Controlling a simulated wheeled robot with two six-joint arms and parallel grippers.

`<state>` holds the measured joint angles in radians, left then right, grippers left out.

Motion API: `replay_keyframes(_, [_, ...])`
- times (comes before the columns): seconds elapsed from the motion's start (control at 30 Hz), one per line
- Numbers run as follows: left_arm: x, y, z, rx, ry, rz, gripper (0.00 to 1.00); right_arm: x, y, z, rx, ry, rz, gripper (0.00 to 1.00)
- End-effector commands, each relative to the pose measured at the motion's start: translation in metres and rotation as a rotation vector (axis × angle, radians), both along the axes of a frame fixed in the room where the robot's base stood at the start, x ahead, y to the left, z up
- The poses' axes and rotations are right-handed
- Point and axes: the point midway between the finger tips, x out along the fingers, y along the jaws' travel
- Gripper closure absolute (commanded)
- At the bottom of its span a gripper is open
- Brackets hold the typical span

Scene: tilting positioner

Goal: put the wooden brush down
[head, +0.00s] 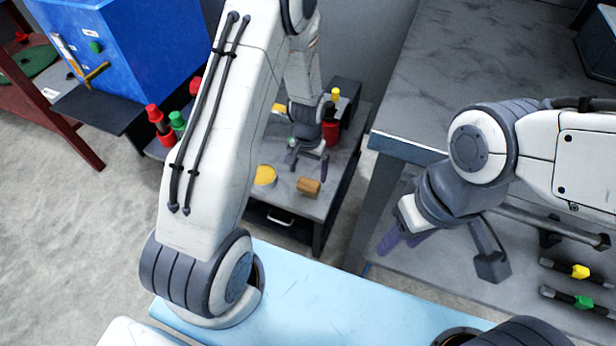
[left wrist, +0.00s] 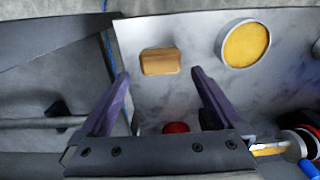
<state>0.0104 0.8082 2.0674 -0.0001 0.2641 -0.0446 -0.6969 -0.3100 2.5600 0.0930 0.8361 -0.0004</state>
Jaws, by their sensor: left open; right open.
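The wooden brush (head: 308,187) is a small brown block lying on the grey marbled top of a low cabinet. In the left wrist view the brush (left wrist: 160,61) lies beyond and between my fingertips, with bare surface around it. My left gripper (head: 308,170) is open and empty above the cabinet top, close to the brush. Its two purple fingers show spread apart in the left wrist view (left wrist: 160,74), and neither appears to hold the brush. My right gripper (head: 402,243) is open and empty beside the grey bench at the right.
A round yellow-filled dish (head: 264,175) stands left of the brush; it also shows in the left wrist view (left wrist: 246,44). A red container (head: 330,132) stands behind my left gripper. A blue box (head: 125,45) and red and green bottles are at the left.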

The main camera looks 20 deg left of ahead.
Motion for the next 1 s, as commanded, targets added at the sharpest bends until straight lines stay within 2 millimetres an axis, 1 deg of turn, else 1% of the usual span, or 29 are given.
replay_keyframes(0.03, [0.001,0.000,0.014,0.000,-0.003,0.000,0.00,0.000,0.000,0.006,0.000,0.000,0.000,0.50])
replay_keyframes(0.1, [0.001,0.000,0.026,0.000,-0.003,0.000,0.00,0.000,0.000,0.009,0.000,0.000,0.000,0.50])
replay_keyframes(0.2, [0.001,0.000,0.037,0.000,-0.002,0.000,0.00,0.000,0.000,0.011,0.000,0.000,0.000,0.50])
replay_keyframes(0.3, [0.000,0.000,0.044,0.000,0.000,0.000,0.00,0.000,0.000,0.013,0.000,0.000,0.000,0.50])
replay_keyframes(0.43, [0.000,0.000,0.046,0.000,0.000,0.000,0.00,0.000,0.000,0.013,0.000,0.000,0.000,0.50])
replay_keyframes(0.87, [0.000,0.000,0.046,0.000,0.000,0.000,0.00,0.000,0.000,0.013,0.000,0.000,0.000,0.50])
replay_keyframes(0.97, [-0.001,0.000,0.051,0.000,-0.006,0.001,0.00,0.000,0.000,0.013,0.000,0.000,0.000,0.50])
replay_keyframes(1.0, [-0.002,0.000,0.057,0.001,-0.013,0.001,0.00,0.000,0.000,0.013,0.000,0.000,0.000,0.50])
